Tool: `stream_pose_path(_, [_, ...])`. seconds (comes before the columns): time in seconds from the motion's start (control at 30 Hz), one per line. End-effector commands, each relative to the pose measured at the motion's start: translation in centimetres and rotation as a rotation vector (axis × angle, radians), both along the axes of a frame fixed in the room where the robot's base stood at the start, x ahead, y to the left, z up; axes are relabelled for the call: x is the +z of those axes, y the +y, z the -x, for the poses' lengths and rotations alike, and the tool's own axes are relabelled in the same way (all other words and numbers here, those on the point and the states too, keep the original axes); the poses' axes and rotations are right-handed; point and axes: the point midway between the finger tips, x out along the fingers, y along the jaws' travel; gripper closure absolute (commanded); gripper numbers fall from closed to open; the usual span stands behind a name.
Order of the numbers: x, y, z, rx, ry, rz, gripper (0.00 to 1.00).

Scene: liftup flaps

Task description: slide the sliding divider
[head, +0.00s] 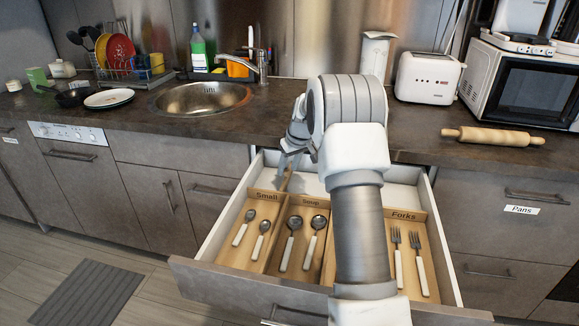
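The drawer (207,238) is pulled open and holds a wooden cutlery tray with upright dividers. One divider (276,240) stands between the compartments labelled Small and Soup. A narrow wooden piece (286,181) rises at the back of the tray near this line; I cannot tell if it is part of that divider. My gripper (285,165) points down just above this piece, at the back left of the drawer. I cannot tell whether its fingers touch it or how far apart they are. My arm hides the middle of the tray.
Small spoons (262,240), soup spoons (314,242) and forks (420,262) lie in their compartments. The white back part of the drawer (400,192) looks empty. The counter (430,140) above holds a rolling pin (492,136), a toaster (428,78) and a microwave (522,85).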

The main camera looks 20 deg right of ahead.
Motion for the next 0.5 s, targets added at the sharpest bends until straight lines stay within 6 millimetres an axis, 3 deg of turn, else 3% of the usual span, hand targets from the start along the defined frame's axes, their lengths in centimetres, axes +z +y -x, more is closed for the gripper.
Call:
stream_pose_path(0.33, [0.1, 0.0, 0.1, 0.0, 0.001, 0.0, 0.44])
stream_pose_path(0.5, [1.7, -0.2, 0.6, -0.001, -0.001, 0.0, 0.44])
